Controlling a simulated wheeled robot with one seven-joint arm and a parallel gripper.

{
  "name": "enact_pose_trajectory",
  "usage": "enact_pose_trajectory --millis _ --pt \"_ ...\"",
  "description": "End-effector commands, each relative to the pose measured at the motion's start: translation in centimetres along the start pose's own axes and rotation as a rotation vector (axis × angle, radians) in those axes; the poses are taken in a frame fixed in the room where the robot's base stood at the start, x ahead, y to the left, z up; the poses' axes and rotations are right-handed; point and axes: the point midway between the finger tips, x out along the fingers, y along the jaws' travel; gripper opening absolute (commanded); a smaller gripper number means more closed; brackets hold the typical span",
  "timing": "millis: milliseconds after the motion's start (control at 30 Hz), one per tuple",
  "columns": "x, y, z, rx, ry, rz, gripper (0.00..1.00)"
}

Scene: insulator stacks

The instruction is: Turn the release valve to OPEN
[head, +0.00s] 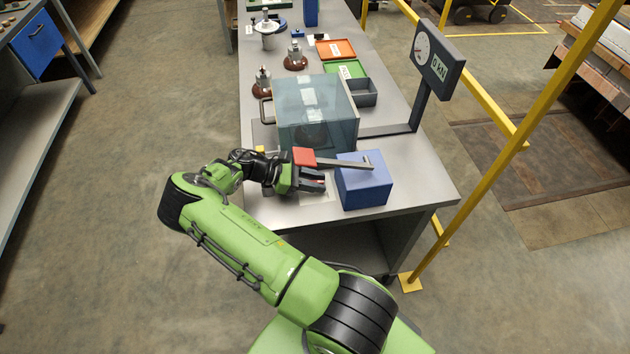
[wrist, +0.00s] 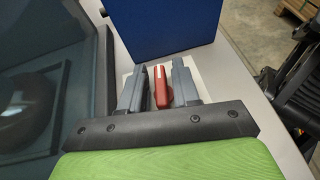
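My gripper (head: 314,180) is low over the near end of the bench, just left of the blue box (head: 363,186). In the wrist view a small red handle with a pale stripe (wrist: 161,86), apparently the release valve's, stands between the two grey fingers. Thin gaps seem to show on both sides of it, so the fingers look open around it. A pale plate (head: 318,197) lies on the bench below the gripper; its markings cannot be read. The valve's base and pointer are hidden by the gripper.
A grey lever with a red end (head: 304,156) runs from the blue box close above my gripper. A clear-walled enclosure (head: 317,118) stands just behind. A dial gauge on a post (head: 437,62) stands at the right edge. Insulators and trays lie farther back.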

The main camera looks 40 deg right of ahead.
Motion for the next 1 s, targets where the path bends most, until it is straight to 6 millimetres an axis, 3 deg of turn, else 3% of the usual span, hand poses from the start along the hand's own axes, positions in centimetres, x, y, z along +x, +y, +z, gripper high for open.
enact_pose_trajectory --millis 333,700,833,1000 --pt "-0.1 0.0 0.3 0.000 0.001 0.001 0.38" --pt "-3.3 0.0 7.7 0.001 0.002 0.002 0.38" --pt "-3.8 0.0 9.1 0.000 0.000 0.000 0.38" --pt "-3.8 0.0 9.3 -0.001 0.000 0.000 0.38"
